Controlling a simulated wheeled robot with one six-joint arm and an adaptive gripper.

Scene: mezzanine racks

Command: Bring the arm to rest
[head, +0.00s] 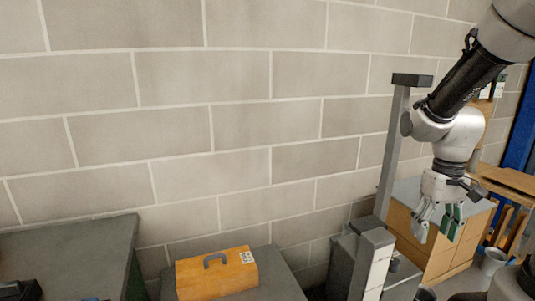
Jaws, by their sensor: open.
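My arm comes in from the upper right in the head view and bends down at the wrist. My gripper (438,222) hangs at its end with the fingers pointing down. The fingers are apart and nothing shows between them. It is in front of a wooden cabinet with a grey top (440,262), and I cannot tell how far apart the two are.
A grey post (393,150) stands just left of my arm. An orange box with a handle (217,274) sits on a grey surface (280,275) at the bottom. A dark bench (70,250) is at lower left. A block wall fills the back.

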